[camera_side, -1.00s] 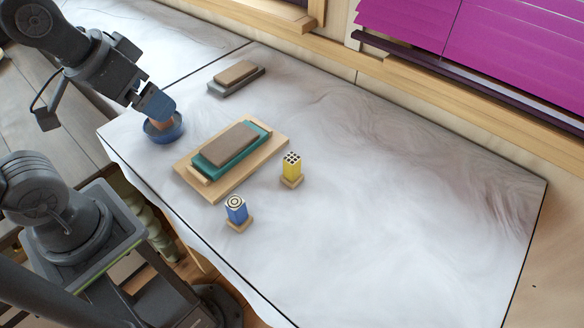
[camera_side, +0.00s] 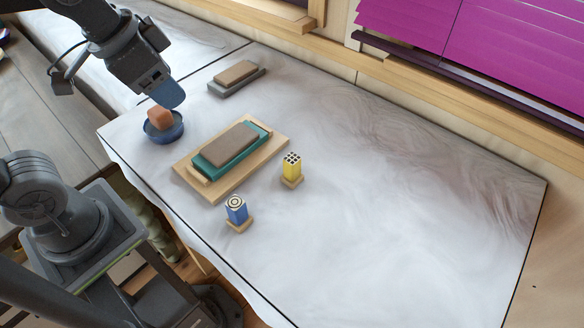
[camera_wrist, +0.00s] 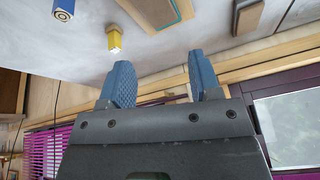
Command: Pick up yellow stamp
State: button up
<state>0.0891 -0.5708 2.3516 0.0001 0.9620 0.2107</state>
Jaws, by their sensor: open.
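The yellow stamp (camera_side: 292,167) stands upright on a small wooden base, to the right of the wooden board, in the side view. It also shows at the upper left of the wrist view (camera_wrist: 114,39). My gripper (camera_side: 172,96) is above and a little right of the blue bowl, well to the left of the stamp. In the wrist view my gripper's two blue fingers (camera_wrist: 160,82) are apart with nothing between them. An orange-brown block (camera_side: 159,115) sits in the blue bowl (camera_side: 177,131), free of the fingers.
A blue stamp (camera_side: 236,211) stands on its own base in front of the yellow one. A wooden board (camera_side: 218,194) bears a teal holder with a brown block (camera_side: 231,144). A grey holder with a tan block (camera_side: 236,73) lies behind. The table's right half is clear.

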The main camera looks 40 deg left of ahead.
jog(key=w+d+m+g, duration=0.2)
jog(key=w+d+m, duration=0.5)
jog(key=m, duration=0.1)
jog(key=m+g, duration=0.3)
jog(key=m, duration=0.4)
send_over(292, 158)
notch_tip(292, 158, down, 4)
jog(key=f, duration=0.7)
jog(key=shift+s+d+f, duration=0.1)
jog(key=shift+s+f, duration=0.25)
jog(key=shift+w+f, duration=0.2)
jog(key=shift+f, duration=1.15)
jog(key=shift+w+f, duration=0.15)
jog(key=shift+f, duration=1.2)
jog(key=c, duration=1)
